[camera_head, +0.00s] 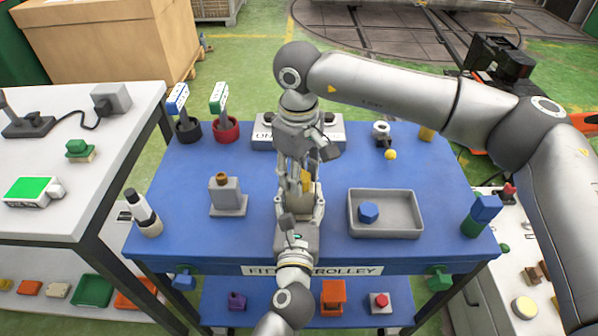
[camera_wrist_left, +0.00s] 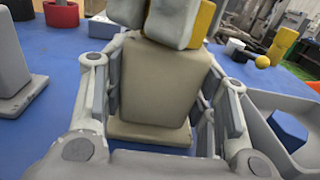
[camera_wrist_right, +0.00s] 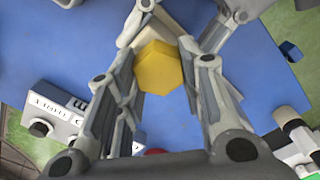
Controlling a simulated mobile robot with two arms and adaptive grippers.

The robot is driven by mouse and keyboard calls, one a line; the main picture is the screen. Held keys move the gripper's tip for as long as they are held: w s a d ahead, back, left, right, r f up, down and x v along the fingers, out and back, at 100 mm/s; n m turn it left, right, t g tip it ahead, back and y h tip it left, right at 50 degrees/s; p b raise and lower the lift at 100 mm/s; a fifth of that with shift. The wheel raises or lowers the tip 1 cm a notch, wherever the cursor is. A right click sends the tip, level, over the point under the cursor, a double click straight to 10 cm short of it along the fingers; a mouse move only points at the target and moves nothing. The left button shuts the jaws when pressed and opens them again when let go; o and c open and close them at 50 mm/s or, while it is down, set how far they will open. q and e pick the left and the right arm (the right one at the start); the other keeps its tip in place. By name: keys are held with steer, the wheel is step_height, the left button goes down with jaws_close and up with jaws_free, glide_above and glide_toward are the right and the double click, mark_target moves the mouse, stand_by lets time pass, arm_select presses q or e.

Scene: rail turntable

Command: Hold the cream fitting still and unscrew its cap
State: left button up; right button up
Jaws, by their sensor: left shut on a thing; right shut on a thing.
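The cream fitting (camera_head: 299,207) stands near the middle of the blue trolley top. It fills the middle of the left wrist view (camera_wrist_left: 165,80), with its wide base low down. My left gripper (camera_head: 298,203), reaching in from the near edge, is shut on it, one finger on each side. The yellow cap (camera_wrist_right: 160,68) is a hexagon on top of the fitting; a sliver also shows in the left wrist view (camera_wrist_left: 202,22). My right gripper (camera_head: 302,172) comes down from above and is shut on the cap. Its fingers hide much of the cap; its thread is hidden.
A grey tray (camera_head: 412,231) with a blue hexagonal piece (camera_head: 369,211) is to the right. A grey block with a brown top (camera_head: 227,198) stands left. A labelled grey box (camera_head: 262,133) is behind. Blue surface is bare between the block and the fitting.

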steer(key=shift+n, duration=0.5)
steer(key=o, duration=1.1)
steer(key=shift+o, duration=0.6)
steer(key=shift+r, duration=2)
